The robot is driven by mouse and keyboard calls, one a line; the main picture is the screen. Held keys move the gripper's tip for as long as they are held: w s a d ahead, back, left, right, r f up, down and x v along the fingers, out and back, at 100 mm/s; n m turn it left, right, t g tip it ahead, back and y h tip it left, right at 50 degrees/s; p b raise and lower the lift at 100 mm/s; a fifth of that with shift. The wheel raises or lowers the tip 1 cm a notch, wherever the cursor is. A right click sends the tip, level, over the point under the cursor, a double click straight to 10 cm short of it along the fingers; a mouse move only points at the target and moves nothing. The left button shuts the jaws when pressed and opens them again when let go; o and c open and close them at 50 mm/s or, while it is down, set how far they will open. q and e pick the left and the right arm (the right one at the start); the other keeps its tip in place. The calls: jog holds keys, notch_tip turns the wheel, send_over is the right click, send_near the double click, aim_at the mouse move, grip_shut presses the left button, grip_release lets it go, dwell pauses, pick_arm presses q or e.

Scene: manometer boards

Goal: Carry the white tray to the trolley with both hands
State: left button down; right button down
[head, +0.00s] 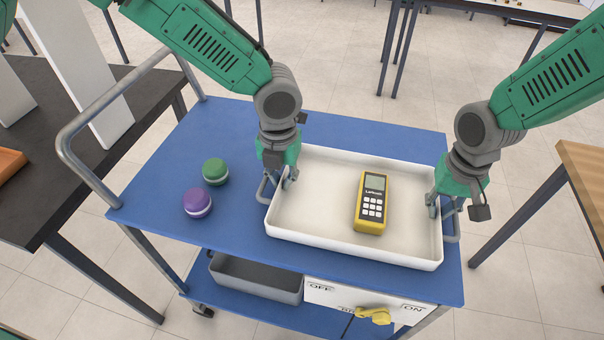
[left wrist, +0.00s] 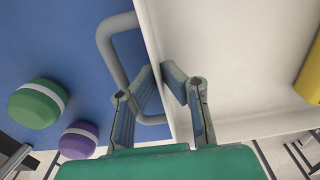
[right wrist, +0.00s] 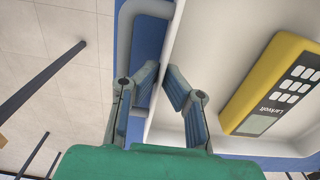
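The white tray (head: 330,245) is over the right part of the blue trolley top (head: 150,190), level, with a yellow meter (head: 371,203) lying in it. I cannot tell whether its base touches the trolley. Grey loop handles stick out from its left and right sides. My left gripper (head: 280,180) is shut on the left wall; in the left wrist view (left wrist: 161,72) one finger is outside by the handle (left wrist: 107,50), the other inside. My right gripper (head: 440,203) is shut likewise on the right wall, which shows between its fingers in the right wrist view (right wrist: 163,72).
A green round piece (head: 215,171) and a purple one (head: 198,203) stand on the trolley left of the tray. The trolley's rail (head: 88,118) rises at its left end. A dark bench (head: 60,150) is at the left, a wooden table (head: 585,175) at the right.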

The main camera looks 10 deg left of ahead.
pick_arm(q)
jog(key=c, duration=1.7)
grip_release()
jog(key=shift+d, duration=0.5)
pick_arm(e)
jog(key=c, duration=1.7)
grip_release()
jog(key=shift+d+f, duration=0.15)
jog(key=shift+d, duration=0.35)
pick_arm(q)
jog(key=shift+a+f, duration=0.1)
jog(key=shift+a, duration=0.4)
pick_arm(e)
jog(key=shift+a, duration=0.45)
pick_arm(q)
jog(key=shift+a, duration=0.1)
pick_arm(e)
jog(key=shift+a, duration=0.15)
jog(key=shift+d, duration=0.35)
jog(key=shift+a, duration=0.1)
jog(key=shift+a+r, duration=0.1)
jog(key=shift+r, duration=0.35)
pick_arm(q)
jog(key=r, duration=1.2)
jog(key=shift+d, duration=0.3)
pick_arm(e)
notch_tip(320, 180, up, 11)
jog(key=shift+r, duration=0.1)
